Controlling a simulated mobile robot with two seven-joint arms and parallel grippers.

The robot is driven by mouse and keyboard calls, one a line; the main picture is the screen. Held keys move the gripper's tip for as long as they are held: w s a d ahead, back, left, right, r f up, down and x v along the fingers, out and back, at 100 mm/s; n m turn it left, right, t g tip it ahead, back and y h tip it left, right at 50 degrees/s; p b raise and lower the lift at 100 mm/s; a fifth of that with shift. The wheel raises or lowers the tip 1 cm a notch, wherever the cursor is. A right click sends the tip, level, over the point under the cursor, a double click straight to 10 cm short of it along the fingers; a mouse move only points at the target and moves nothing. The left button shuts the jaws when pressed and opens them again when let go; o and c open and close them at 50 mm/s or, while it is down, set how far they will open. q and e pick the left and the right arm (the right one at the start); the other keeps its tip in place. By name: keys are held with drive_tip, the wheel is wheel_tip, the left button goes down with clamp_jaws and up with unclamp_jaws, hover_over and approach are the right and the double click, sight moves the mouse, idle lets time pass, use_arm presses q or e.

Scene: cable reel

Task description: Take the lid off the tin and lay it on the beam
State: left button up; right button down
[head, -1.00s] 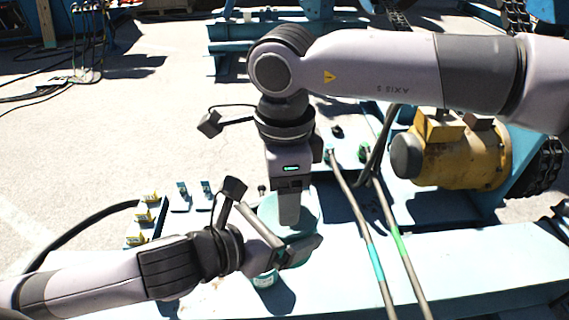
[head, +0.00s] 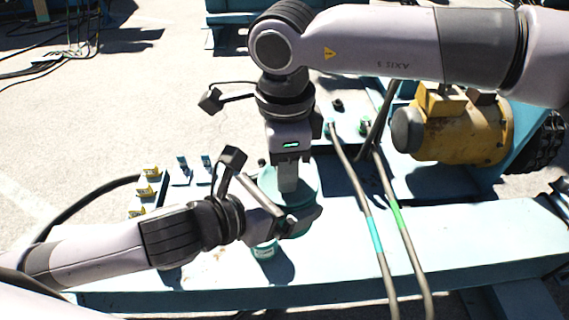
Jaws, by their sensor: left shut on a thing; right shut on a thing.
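The teal tin (head: 291,222) stands on the pale blue beam (head: 450,242), near the middle of the head view. Its teal round lid (head: 268,184) shows around my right gripper. My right gripper (head: 288,188) points straight down from above and is shut on the lid; its fingertips hide the grip point. My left gripper (head: 290,222) comes in from the left and is shut on the tin's side, hiding part of it. I cannot tell whether any gap lies between lid and tin.
Two grey cables (head: 376,235) with coloured bands cross the beam to the right. Yellow-tagged parts (head: 150,172) stand at left; a yellow motor (head: 460,130) stands at right. The beam is bare farther right.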

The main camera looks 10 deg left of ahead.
drive_tip(key=shift+r, duration=0.2)
idle(0.4)
drive_tip(key=shift+r, duration=0.9)
drive_tip(key=shift+r, duration=0.1)
drive_tip(key=shift+r, duration=1.9)
